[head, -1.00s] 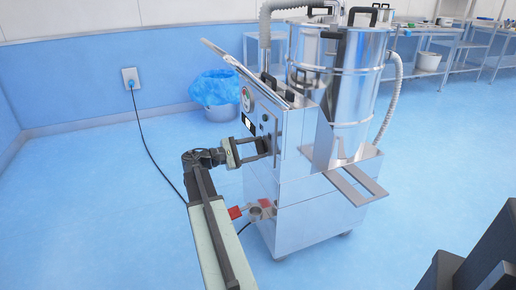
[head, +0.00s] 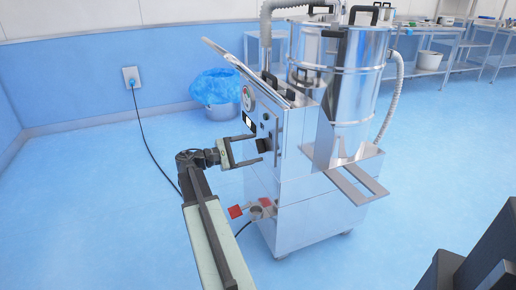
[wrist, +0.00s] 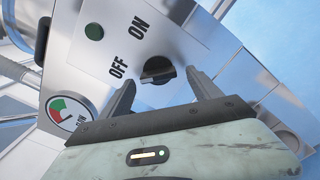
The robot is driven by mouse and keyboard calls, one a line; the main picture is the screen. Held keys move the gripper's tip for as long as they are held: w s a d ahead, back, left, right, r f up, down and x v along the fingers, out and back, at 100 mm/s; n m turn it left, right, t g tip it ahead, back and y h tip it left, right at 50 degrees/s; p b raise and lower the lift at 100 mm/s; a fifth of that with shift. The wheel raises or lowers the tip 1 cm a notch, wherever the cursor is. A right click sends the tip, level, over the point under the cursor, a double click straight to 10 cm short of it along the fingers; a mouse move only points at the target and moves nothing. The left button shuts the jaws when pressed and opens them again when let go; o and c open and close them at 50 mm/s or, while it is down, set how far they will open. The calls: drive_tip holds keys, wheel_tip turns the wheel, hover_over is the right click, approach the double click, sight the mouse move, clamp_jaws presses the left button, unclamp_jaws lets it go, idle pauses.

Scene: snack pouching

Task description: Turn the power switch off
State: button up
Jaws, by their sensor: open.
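The power switch (wrist: 157,70) is a black rotary knob on the steel panel of the machine. The words OFF and ON are printed beside it in the wrist view; its ridge lies roughly sideways in that picture, and I cannot tell for certain which word it points to. My gripper (wrist: 160,84) is open, with one finger on each side of the knob and a gap to both. In the head view my gripper (head: 261,149) faces the front panel of the machine (head: 290,190), where the knob is hard to make out.
A round gauge (wrist: 70,115) and a green button (wrist: 94,32) sit on the same panel. A black cable (head: 150,150) runs from a wall outlet (head: 131,78) to the floor. A blue-lined bin (head: 217,92) stands behind.

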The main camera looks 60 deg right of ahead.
drive_tip(key=v, duration=0.5)
drive_tip(key=shift+w+a, duration=0.15)
drive_tip(key=shift+a, duration=0.1)
drive_tip(key=w+a+f+n+t+y+p, duration=0.1)
drive_tip(key=w+a+f+n+t+p, duration=0.15)
drive_tip(key=w+a, duration=0.5)
drive_tip(key=w+a+f+n+t+p, duration=0.15)
drive_tip(key=w+a+t, duration=0.25)
drive_tip(key=a, duration=0.7)
drive_tip(key=a+f+m+t+y+p, duration=0.15)
drive_tip(key=a+f+y, duration=0.3)
drive_tip(key=a, duration=0.65)
drive_tip(key=a+f+m+t+y+p, duration=0.1)
drive_tip(key=a+f+m+y, duration=0.3)
drive_tip(key=a, duration=0.7)
drive_tip(key=a+f+m+t+y+p, duration=0.15)
drive_tip(key=a+f+y, duration=0.3)
drive_tip(key=a, duration=0.75)
wheel_tip(320, 180, up, 38)
drive_tip(key=n+p, duration=0.1)
drive_tip(key=p, duration=3.6)
drive_tip(key=shift+s+d, duration=0.15)
drive_tip(key=shift+d, duration=0.05)
